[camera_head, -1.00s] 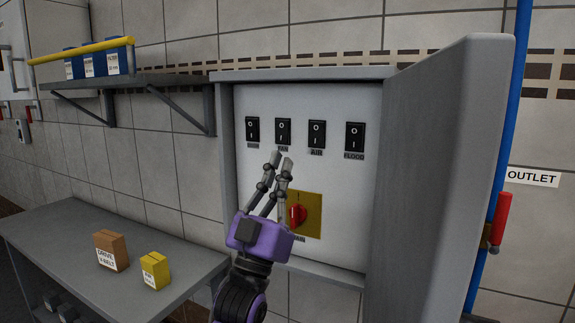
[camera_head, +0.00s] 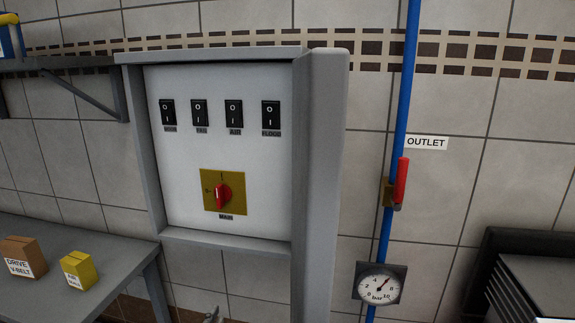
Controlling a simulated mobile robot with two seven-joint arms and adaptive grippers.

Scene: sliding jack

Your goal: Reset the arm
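The grey electrical cabinet (camera_head: 213,55) stands open on the tiled wall. Its white panel holds a row of several black rocker switches with labels below; the leftmost switch (camera_head: 168,112) and the rightmost switch (camera_head: 271,114) are both unobstructed. Below them a red rotary knob (camera_head: 223,193) sits on a yellow plate, labelled MAIN. The cabinet door (camera_head: 322,180) is swung out at the right side, seen nearly edge-on. Only a small grey tip of a gripper, apparently my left gripper (camera_head: 212,315), shows at the bottom edge, below the cabinet and apart from it. My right gripper is out of view.
A grey table (camera_head: 85,238) at left holds a brown box (camera_head: 23,257) and a yellow box (camera_head: 78,270). A wall shelf (camera_head: 60,62) is above. Right of the cabinet run a blue pipe (camera_head: 405,90), a red valve handle (camera_head: 401,182) and a pressure gauge (camera_head: 380,284).

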